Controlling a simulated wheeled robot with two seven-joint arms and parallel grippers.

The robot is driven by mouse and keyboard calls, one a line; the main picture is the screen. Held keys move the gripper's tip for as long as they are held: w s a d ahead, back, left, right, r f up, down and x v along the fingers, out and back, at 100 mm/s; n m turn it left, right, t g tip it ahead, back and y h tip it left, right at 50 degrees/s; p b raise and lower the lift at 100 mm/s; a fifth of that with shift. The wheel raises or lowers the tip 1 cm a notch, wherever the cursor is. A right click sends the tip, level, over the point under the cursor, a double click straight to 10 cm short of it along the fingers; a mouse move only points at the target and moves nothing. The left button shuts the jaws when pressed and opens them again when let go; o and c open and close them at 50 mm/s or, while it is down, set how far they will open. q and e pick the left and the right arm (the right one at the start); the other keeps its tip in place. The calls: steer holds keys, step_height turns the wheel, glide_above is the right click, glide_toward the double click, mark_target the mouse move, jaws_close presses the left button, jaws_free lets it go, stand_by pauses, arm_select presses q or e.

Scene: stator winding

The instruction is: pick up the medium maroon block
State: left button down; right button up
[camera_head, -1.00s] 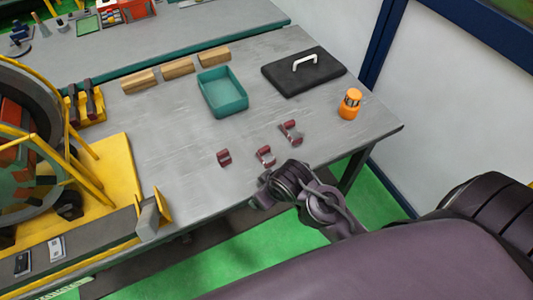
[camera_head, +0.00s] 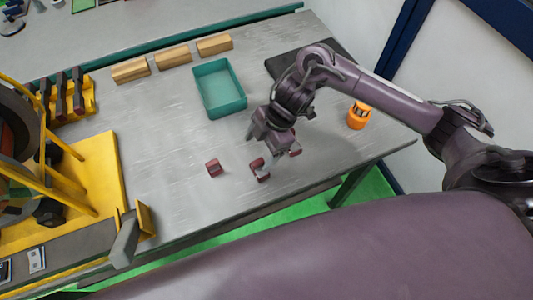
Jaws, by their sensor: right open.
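Three maroon blocks of different sizes lie near the front edge of the grey table. The small one (camera_head: 213,168) is on the left. The medium maroon block (camera_head: 260,172), with a greyish notch, is in the middle. The large one (camera_head: 295,152) is at the right, mostly hidden behind my right gripper. My right gripper (camera_head: 262,147) is open and points down over the table, just behind and above the medium block. It appears empty, and I cannot tell whether a fingertip touches a block. My left gripper is out of view.
A teal tray (camera_head: 220,107) stands behind the blocks, with several wooden blocks (camera_head: 173,57) beyond it. An orange container (camera_head: 358,117) stands to the right, near a black board (camera_head: 282,65) partly hidden by my arm. A yellow fixture (camera_head: 96,165) borders the left side.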

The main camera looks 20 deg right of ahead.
mark_target(258, 168)
steer(key=shift+s+d+r, duration=0.1)
steer(key=shift+d, duration=0.9)
steer(key=shift+s+g, duration=0.25)
steer(key=shift+g, duration=0.05)
steer(key=shift+s+a+f, duration=0.3)
steer(key=shift+a+f, duration=0.35)
steer(key=shift+f, duration=0.25)
steer(key=shift+a+f, duration=0.15)
steer(key=shift+f, duration=0.2)
steer(key=x, duration=0.2)
steer(key=p+x, duration=0.1)
steer(key=shift+s+f, duration=0.25)
steer(key=shift+f, duration=0.35)
steer(key=shift+a+f+h, duration=0.1)
steer(key=shift+a+h, duration=0.05)
steer(key=shift+h, duration=0.15)
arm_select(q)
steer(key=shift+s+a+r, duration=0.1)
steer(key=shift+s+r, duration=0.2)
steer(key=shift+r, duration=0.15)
arm_select(e)
steer(key=c, duration=1.5)
